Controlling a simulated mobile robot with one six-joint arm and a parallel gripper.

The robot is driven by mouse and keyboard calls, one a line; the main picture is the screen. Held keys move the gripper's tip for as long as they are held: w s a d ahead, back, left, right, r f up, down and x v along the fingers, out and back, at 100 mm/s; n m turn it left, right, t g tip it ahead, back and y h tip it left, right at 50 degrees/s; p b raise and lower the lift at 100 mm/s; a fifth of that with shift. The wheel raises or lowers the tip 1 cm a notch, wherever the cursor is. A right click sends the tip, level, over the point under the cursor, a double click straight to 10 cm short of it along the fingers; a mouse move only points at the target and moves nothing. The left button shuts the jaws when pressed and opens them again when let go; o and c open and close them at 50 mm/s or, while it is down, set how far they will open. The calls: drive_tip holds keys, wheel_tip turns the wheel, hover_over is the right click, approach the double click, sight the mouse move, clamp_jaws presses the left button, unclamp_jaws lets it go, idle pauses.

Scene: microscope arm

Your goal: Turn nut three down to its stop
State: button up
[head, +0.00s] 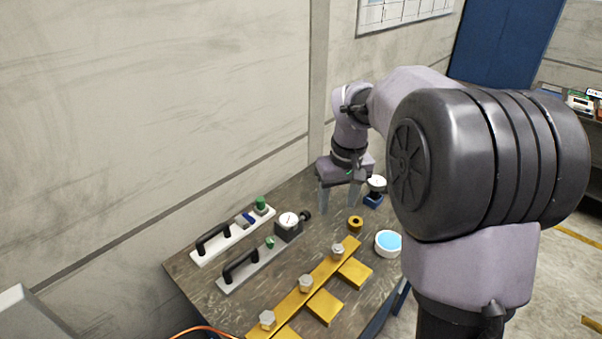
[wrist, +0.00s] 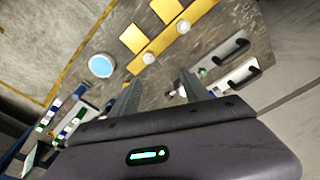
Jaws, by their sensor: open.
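A yellow bar (head: 288,303) lies on the table with three silver hex nuts standing along it: a near one (head: 267,318), a middle one (head: 305,283) and a far one (head: 338,250). No number shows, so I cannot tell which is nut three. In the wrist view the bar (wrist: 163,44) carries two visible nuts, one near its end (wrist: 149,58) and one further along (wrist: 183,27). My gripper (head: 338,203) is open and empty, pointing down above the back of the table, beyond the far nut. Its two fingers also show apart in the wrist view (wrist: 161,77).
Yellow blocks (head: 325,306) adjoin the bar. A white dish with blue inside (head: 388,243) and a brass ring (head: 355,223) stand near its far end.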

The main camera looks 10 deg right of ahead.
drive_tip(key=n+g, duration=0.1)
approach(338, 248)
wheel_tip(338, 248, down, 9)
drive_tip(key=b, duration=0.4)
drive_tip(key=shift+w+a, duration=0.1)
drive_tip(key=shift+a, duration=0.05)
drive_tip(key=shift+r, duration=0.1)
clamp_jaws()
